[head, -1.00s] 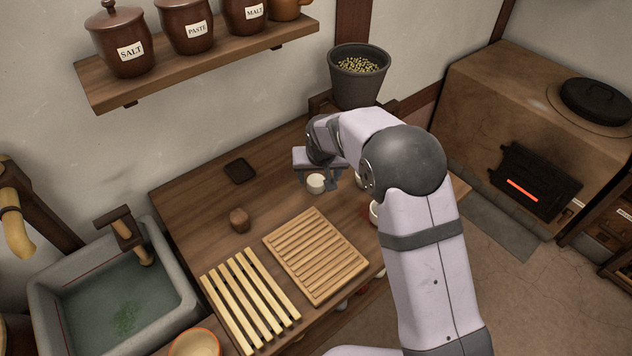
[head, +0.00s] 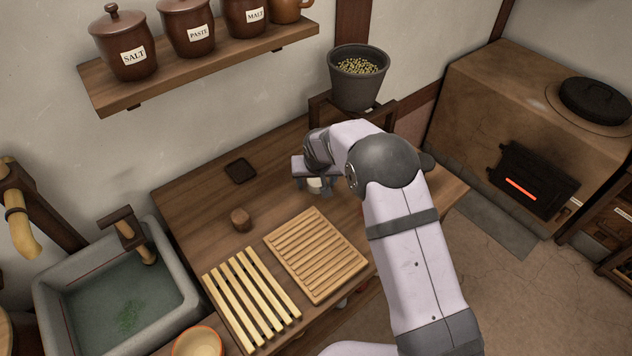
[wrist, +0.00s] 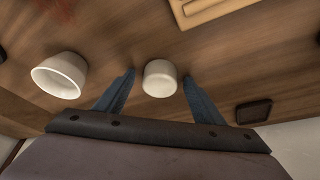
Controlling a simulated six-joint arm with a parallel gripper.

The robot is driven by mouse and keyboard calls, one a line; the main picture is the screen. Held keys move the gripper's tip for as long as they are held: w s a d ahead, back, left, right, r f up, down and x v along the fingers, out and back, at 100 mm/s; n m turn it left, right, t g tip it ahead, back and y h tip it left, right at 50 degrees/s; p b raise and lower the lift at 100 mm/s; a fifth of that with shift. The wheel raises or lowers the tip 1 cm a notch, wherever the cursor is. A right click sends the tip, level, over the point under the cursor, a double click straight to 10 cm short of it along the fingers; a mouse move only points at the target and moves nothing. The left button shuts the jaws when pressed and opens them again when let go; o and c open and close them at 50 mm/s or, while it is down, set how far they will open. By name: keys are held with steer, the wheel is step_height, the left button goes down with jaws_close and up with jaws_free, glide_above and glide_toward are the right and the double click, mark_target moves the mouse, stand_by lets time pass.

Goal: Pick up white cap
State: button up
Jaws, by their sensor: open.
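The white cap (wrist: 160,78) is a small, pale, rounded piece standing on the wooden table. In the wrist view it sits between the two blue-grey fingers of my gripper (wrist: 159,82), with a gap on each side. My gripper is open and holds nothing. In the head view the cap (head: 315,186) is partly hidden behind my gripper (head: 314,188), which is low over the table near its back edge.
A white cup (wrist: 60,75) stands left of the cap in the wrist view. A dark square coaster (head: 240,171), a brown wooden piece (head: 240,219), a ridged board (head: 316,255) and a slatted rack (head: 251,299) lie on the table. A pot of grain (head: 358,78) stands behind.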

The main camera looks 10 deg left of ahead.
mark_target(316, 181)
steer(key=c, duration=1.2)
steer(key=shift+o, duration=0.2)
steer(key=shift+r, duration=0.1)
step_height(316, 181, up, 10)
steer(key=b, duration=0.1)
steer(key=shift+b, duration=0.3)
